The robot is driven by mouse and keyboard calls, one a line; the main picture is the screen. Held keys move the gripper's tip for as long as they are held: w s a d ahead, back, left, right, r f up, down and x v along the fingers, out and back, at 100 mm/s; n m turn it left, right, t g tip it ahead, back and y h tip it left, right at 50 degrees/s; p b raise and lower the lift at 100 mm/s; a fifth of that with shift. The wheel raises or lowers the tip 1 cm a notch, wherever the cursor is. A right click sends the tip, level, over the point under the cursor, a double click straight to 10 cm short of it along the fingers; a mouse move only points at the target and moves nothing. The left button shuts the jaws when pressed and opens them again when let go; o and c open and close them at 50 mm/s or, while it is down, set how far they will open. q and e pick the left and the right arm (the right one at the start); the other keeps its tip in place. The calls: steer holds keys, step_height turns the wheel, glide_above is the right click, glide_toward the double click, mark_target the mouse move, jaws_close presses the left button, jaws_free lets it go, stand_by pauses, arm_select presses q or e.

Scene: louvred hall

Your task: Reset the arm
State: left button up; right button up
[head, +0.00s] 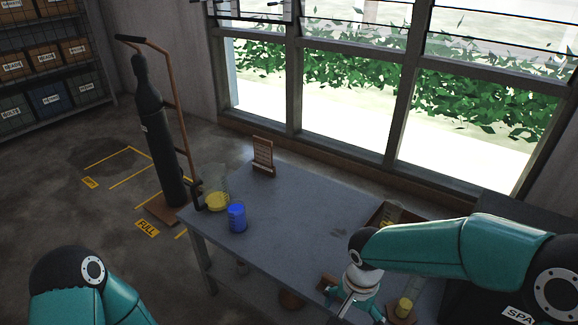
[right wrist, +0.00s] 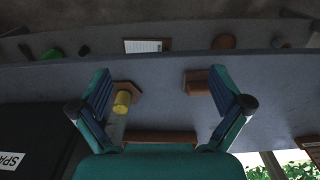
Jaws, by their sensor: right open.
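My right arm reaches in from the right in the head view. Its gripper (head: 352,296) is over the near right part of the grey table (head: 290,215). In the right wrist view the two fingers of this gripper (right wrist: 161,76) stand wide apart with nothing held between them. A small yellow cylinder (right wrist: 122,102) shows beside the left finger, by a wooden piece. Another wooden piece (right wrist: 196,82) shows beside the right finger. I cannot tell whether the fingers touch them. Only upper links of my left arm show at the lower left of the head view; its gripper is out of frame.
A blue cup (head: 237,218), a clear container with yellow contents (head: 216,201) and a wooden stand (head: 263,156) are on the table's left and back. A wooden tray (head: 378,214) lies behind my right arm. A gas cylinder (head: 158,140) stands left. The table's middle is clear.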

steer(key=s+a+f+n+g+y, duration=0.2)
steer(key=s+f+y, duration=0.2)
steer(key=s+f, duration=1.45)
arm_select(q)
step_height(320, 180, up, 13)
steer(key=p, duration=1.3)
steer(key=shift+w, duration=0.25)
arm_select(e)
steer(key=w+r+n+t, duration=0.2)
steer(key=w+r, duration=0.3)
steer(key=r, duration=0.6)
steer(key=shift+w+d+r+n+t, duration=0.15)
steer(key=shift+w+d+n+t, duration=0.1)
steer(key=shift+d+n+t, duration=0.2)
